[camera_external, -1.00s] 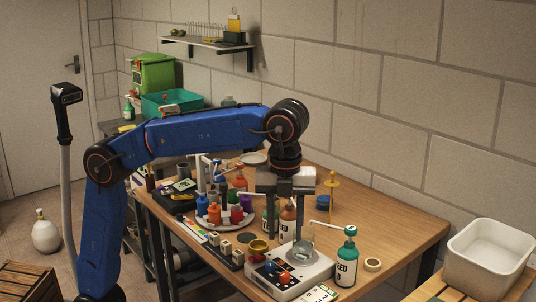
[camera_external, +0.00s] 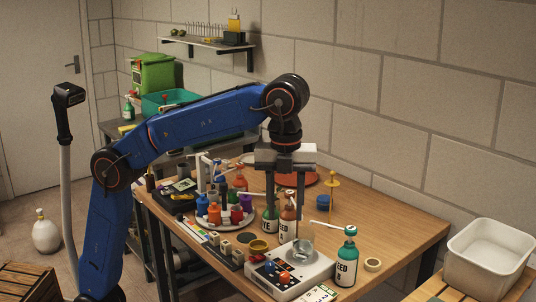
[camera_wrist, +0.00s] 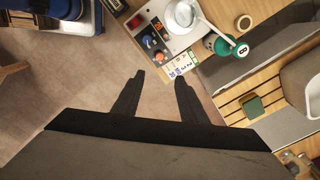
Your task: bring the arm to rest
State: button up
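My gripper (camera_external: 285,205) points straight down above the middle of the wooden table (camera_external: 405,225), behind the white device as the outside camera sees it. In the wrist view my gripper (camera_wrist: 158,75) shows two dark fingers well apart, with nothing between them. My blue arm arches up from the left and bends down at the wrist.
A white device with knobs (camera_external: 290,272), a green-capped bottle (camera_external: 347,258) and a rack of coloured bottles (camera_external: 225,215) stand close by. A white tub (camera_external: 488,258) is at far right. The table's right part is clear.

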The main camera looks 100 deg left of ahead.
jog(key=s+a+f+n+t, duration=0.1)
jog(key=s+a+f+n, duration=0.35)
jog(key=s, duration=0.45)
jog(key=s+a+f+n+t, duration=0.1)
jog(key=s+a+f+n, duration=0.35)
jog(key=s, duration=0.55)
jog(key=s+a+f+n+t, duration=0.1)
jog(key=s+f+n, duration=0.3)
jog(key=s+f, duration=0.6)
jog(key=s+a+f+n+t, duration=0.1)
jog(key=s+a+f+n, duration=0.2)
jog(key=s+f, duration=0.8)
notch_tip(320, 180, down, 4)
jog(key=shift+s+a+r+n+t, duration=0.1)
jog(key=shift+s+a+n+t, duration=0.2)
jog(key=shift+n, duration=0.6)
jog(key=shift+w, duration=0.1)
